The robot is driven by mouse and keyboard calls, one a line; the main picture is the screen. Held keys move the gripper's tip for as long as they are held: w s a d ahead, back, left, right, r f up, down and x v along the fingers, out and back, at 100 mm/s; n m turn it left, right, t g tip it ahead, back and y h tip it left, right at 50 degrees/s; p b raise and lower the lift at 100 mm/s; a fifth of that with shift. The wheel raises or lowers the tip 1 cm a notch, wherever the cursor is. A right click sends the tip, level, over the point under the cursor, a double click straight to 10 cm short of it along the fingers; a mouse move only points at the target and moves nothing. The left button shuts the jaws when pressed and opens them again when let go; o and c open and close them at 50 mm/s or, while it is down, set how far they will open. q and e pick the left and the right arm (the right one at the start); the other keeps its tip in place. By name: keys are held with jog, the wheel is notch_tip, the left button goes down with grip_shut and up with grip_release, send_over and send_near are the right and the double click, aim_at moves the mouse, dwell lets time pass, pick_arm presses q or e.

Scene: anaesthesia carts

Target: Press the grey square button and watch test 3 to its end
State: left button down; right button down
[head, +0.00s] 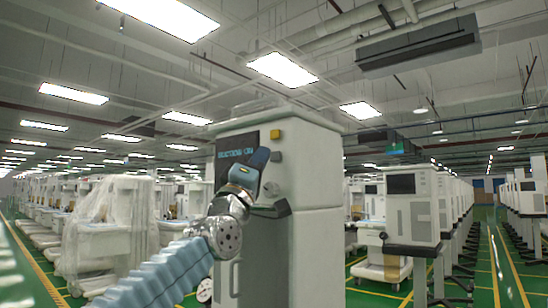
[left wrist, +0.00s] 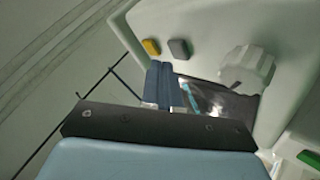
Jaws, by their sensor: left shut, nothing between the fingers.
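The grey square button (left wrist: 179,49) is beside a yellow square button (left wrist: 151,47) on the pale front panel of a cart (head: 300,180). In the head view the grey button (head: 277,157) shows just right of my gripper, below the yellow one. My left gripper (left wrist: 163,66) is shut and empty. In the left wrist view its fingertips are close to the two buttons; I cannot tell whether they touch the panel. In the head view the gripper (head: 262,156) covers part of the dark screen (head: 226,146), whose cyan text is too small to read. My right gripper is out of view.
A pale knob (left wrist: 247,68) stands out from the panel near the buttons. A plastic-wrapped cart (head: 110,215) is at the left, and another cart with a screen (head: 410,200) at the right.

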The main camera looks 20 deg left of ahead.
pick_arm(q)
jog(key=shift+w, duration=0.2)
jog(key=shift+w+d+y, duration=0.1)
jog(key=shift+w+y, duration=0.1)
jog(key=shift+y, duration=0.1)
jog(key=shift+w+d+p, duration=0.2)
jog(key=shift+w+p, duration=0.25)
dwell(0.8)
dwell(0.3)
jog(key=shift+s+a+b, duration=0.3)
jog(key=shift+s+b, duration=0.45)
jog(key=shift+s, duration=0.05)
